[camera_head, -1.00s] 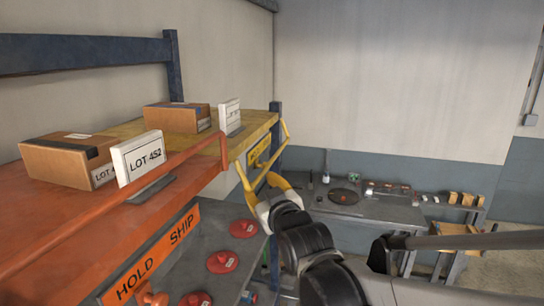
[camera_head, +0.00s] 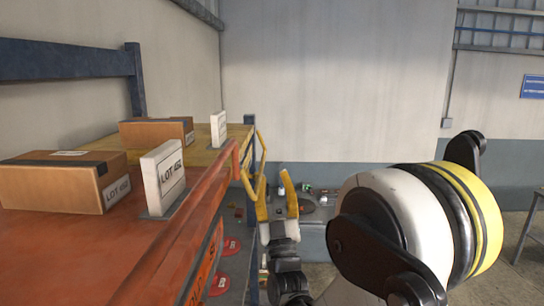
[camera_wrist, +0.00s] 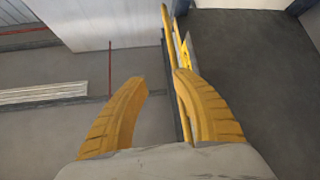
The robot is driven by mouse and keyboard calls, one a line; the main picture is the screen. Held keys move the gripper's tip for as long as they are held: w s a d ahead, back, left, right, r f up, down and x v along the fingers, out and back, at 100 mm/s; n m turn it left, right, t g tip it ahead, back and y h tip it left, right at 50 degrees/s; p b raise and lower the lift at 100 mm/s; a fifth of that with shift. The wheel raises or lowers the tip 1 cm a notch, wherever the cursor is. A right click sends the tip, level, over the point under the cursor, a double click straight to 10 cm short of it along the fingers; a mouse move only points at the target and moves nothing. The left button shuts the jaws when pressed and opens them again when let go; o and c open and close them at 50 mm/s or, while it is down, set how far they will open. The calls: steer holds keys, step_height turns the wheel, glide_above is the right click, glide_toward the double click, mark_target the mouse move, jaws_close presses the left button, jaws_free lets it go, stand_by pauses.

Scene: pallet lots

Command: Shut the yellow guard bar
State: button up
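The yellow guard bar (camera_head: 262,150) shows edge-on at the front of the yellow shelf (camera_head: 203,160), just past the end of the orange bar. How far it is swung out is hard to judge from the head view. In the wrist view the bar (camera_wrist: 170,35) runs down beside the inner side of the right finger. My gripper (camera_head: 277,198) is open, with its two yellow fingers apart. In the wrist view my gripper (camera_wrist: 160,78) shows no object clasped. Whether the right finger touches the bar cannot be told.
An orange bar (camera_head: 200,215) runs along the orange shelf's front. Cartons (camera_head: 65,182) and white lot signs (camera_head: 163,177) stand on the shelves. Red round pieces (camera_head: 220,283) lie below. A bench with small items (camera_head: 310,212) stands behind my gripper. Grey floor lies at right.

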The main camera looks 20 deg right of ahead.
steer(key=p+x, duration=0.1)
steer(key=x, duration=0.4)
steer(key=shift+w+r, duration=0.15)
steer(key=shift+r, duration=0.05)
